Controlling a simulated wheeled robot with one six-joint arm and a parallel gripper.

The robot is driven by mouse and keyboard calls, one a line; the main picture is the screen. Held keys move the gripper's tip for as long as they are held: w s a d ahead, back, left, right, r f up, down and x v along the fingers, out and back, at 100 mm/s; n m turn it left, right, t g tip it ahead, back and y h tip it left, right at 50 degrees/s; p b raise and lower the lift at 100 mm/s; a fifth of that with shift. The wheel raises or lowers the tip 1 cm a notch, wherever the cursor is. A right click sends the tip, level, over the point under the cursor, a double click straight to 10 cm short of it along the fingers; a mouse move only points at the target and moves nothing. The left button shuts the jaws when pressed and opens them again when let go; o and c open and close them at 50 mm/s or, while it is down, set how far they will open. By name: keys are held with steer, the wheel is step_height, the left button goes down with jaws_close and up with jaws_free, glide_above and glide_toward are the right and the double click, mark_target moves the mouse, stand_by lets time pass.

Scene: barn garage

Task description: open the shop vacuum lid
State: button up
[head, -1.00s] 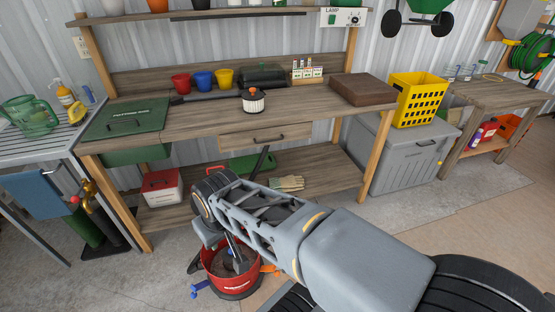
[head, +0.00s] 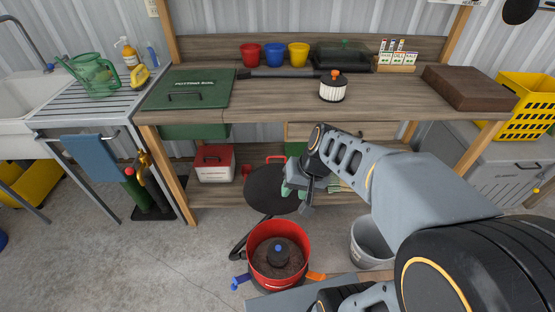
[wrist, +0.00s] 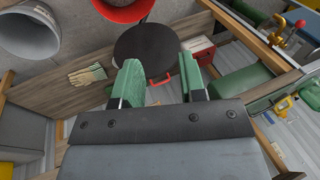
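The shop vacuum's red drum (head: 262,268) stands on the floor in front of the workbench. Its top is open, and dark debris and a dark part with a blue tip show inside. The round black lid (head: 268,190) with a red handle (head: 275,158) is tilted up behind the drum, on the bench side. In the wrist view the lid (wrist: 146,48) and its handle (wrist: 160,80) lie beyond my fingers. My gripper (head: 296,188) is beside the lid's right edge in the head view. Its green-padded fingers (wrist: 161,72) are apart with nothing between them; contact with the lid cannot be told.
The workbench (head: 270,103) holds a white filter (head: 333,90), pots and a brown block (head: 470,88). A grey bucket (head: 372,245) stands right of the drum. A red-and-white box (head: 214,165) is on the lower shelf.

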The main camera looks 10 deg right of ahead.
steer(key=w+f+m+y+b, duration=0.3)
steer(key=w+f+y, duration=0.1)
steer(key=w+f, duration=0.25)
steer(key=m+t+y+b, duration=0.1)
steer(key=m+t+b, duration=0.6)
steer(key=m+t, duration=0.25)
glide_toward(278, 157)
steer(key=shift+n+t, duration=0.35)
steer(key=x, duration=0.3)
steer(key=b+x, duration=0.1)
steer(key=x, duration=0.5)
steer(key=shift+s+a+f+b, duration=0.1)
steer(key=shift+a+f+b, duration=0.05)
steer(key=shift+f+b, duration=0.25)
jaws_close()
